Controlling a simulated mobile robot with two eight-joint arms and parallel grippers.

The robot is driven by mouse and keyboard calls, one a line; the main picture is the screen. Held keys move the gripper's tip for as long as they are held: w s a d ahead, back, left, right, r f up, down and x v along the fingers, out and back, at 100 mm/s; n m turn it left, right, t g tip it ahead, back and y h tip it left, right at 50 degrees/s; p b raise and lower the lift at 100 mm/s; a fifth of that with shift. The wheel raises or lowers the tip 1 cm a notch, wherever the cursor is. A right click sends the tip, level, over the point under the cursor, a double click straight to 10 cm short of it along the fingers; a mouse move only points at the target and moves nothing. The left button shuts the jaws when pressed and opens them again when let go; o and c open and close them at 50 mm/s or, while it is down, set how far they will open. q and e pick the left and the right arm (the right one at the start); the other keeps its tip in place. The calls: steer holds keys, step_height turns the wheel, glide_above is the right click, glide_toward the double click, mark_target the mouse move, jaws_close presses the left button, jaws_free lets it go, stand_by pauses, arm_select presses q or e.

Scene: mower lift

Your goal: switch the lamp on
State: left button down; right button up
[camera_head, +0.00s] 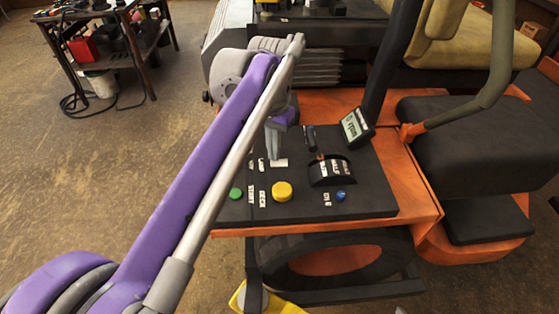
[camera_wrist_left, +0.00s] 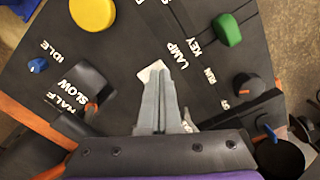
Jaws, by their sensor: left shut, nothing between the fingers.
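The black control panel (camera_head: 378,180) sits on the orange mower. A small white plate (camera_head: 281,162) lies on it, and also shows in the left wrist view (camera_wrist_left: 150,70) beside the LAMP lettering (camera_wrist_left: 178,54). My left gripper (camera_head: 275,158) points down over this plate with its fingers shut and empty. In the left wrist view its fingertips (camera_wrist_left: 158,76) overlap the plate and hide part of it. Whether they touch it, and the lamp switch's position, I cannot tell. My right gripper is not in view.
A yellow button (camera_head: 282,191), green button (camera_head: 235,193), blue knob (camera_head: 341,196) and slotted throttle (camera_head: 332,170) share the panel. A small display (camera_head: 355,127) stands behind. A black knob (camera_wrist_left: 249,87) is near the KEY lettering. Open floor lies left.

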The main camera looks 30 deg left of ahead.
arm_select(q)
steer(key=shift+f+b, duration=0.3)
steer(key=shift+f, duration=0.35)
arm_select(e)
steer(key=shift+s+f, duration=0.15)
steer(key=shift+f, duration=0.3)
arm_select(q)
steer(key=shift+r, duration=0.15)
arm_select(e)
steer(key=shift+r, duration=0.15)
arm_select(q)
steer(key=shift+w+r+p, duration=0.1)
steer(key=shift+r+p, duration=1.9)
steer(key=shift+r, duration=1.45)
steer(key=shift+f, duration=0.1)
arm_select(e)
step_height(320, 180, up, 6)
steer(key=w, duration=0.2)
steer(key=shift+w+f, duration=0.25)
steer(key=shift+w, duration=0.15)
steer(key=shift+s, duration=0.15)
